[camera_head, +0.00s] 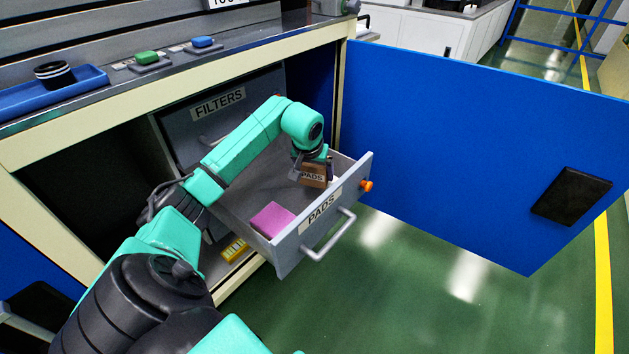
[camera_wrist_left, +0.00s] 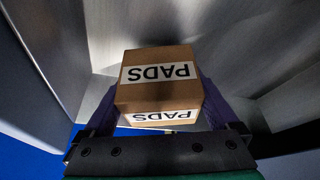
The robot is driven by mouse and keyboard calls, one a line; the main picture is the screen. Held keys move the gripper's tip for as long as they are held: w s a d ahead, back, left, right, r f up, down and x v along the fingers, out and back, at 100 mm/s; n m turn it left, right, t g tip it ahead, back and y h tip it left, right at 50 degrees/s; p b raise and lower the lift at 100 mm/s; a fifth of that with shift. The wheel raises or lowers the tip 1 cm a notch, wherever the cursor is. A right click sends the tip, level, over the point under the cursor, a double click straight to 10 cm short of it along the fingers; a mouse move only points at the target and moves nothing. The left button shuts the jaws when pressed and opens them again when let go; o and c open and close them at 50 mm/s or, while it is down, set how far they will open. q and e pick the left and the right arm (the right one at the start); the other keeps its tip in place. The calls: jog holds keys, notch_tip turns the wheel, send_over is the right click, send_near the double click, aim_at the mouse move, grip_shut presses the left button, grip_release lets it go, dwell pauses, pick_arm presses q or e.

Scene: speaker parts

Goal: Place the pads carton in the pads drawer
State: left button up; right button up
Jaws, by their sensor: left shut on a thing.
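The pads carton (camera_head: 314,177) is a small brown box with a white PADS label. My left gripper (camera_head: 312,166) is shut on it, inside the right part of the open pads drawer (camera_head: 262,184). In the left wrist view the carton (camera_wrist_left: 158,82) sits between the two dark fingers of the left gripper (camera_wrist_left: 160,105), above or on the grey drawer floor; I cannot tell whether it touches the floor. The drawer front carries a PADS label and a bar handle. My right gripper is not in view.
A pink block (camera_head: 272,219) lies in the drawer's front left corner. The filters drawer (camera_head: 221,112) is behind and above. A blue cabinet door (camera_head: 470,140) stands open at the right. A blue tray (camera_head: 52,95) sits on the bench top. A yellow item (camera_head: 234,250) lies below the drawer.

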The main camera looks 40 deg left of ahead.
aim_at(315, 180)
pick_arm(q)
notch_tip(315, 180, down, 3)
jog(key=shift+f+b, duration=0.1)
jog(key=shift+b, duration=0.25)
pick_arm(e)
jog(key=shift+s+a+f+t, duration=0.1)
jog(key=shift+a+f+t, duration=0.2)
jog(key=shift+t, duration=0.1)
pick_arm(q)
jog(key=o, duration=1.1)
jog(key=shift+s+r, duration=0.1)
jog(key=shift+r, duration=0.45)
jog(key=p+v, duration=0.3)
jog(key=v, duration=0.8)
jog(key=shift+s+d+r, duration=0.1)
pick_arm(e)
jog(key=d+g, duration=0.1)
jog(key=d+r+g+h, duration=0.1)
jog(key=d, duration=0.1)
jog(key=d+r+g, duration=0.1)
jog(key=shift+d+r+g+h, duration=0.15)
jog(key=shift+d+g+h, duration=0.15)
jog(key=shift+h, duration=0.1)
